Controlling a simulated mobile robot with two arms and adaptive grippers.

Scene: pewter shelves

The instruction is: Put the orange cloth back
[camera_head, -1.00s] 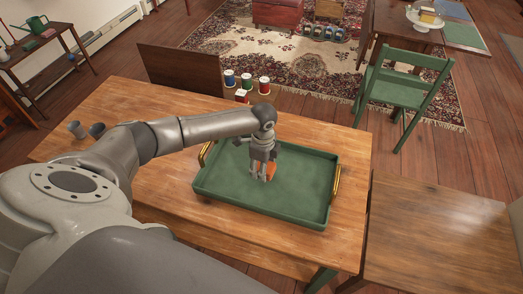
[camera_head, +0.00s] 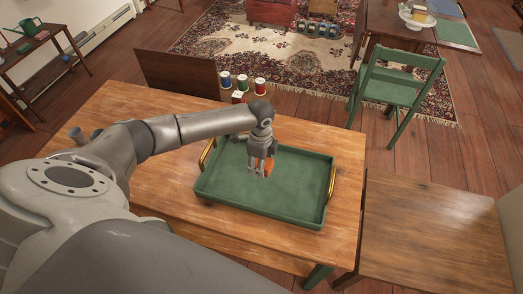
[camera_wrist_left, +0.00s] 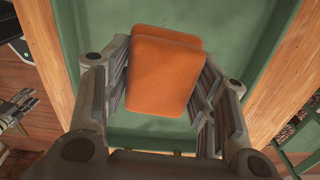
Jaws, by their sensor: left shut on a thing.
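The orange cloth (camera_wrist_left: 162,75) is a folded, rounded rectangle between the fingers of my left gripper (camera_wrist_left: 163,95) in the left wrist view. The gripper is shut on it. In the head view my left gripper (camera_head: 261,172) points down over the green tray (camera_head: 290,209), with a bit of orange showing at its fingertips. The cloth appears to be just above the tray floor, though the exact gap is hard to tell. The tray has brass handles and otherwise looks empty. My right gripper is not clearly seen in the head view.
The tray sits on a wooden table (camera_head: 130,100). Several coloured spools (camera_head: 243,83) stand near its far edge. A green chair (camera_head: 396,88) is beyond at the right, and a bare wooden bench (camera_head: 430,235) is at the lower right. A green watering can (camera_head: 30,27) sits on a far-left shelf.

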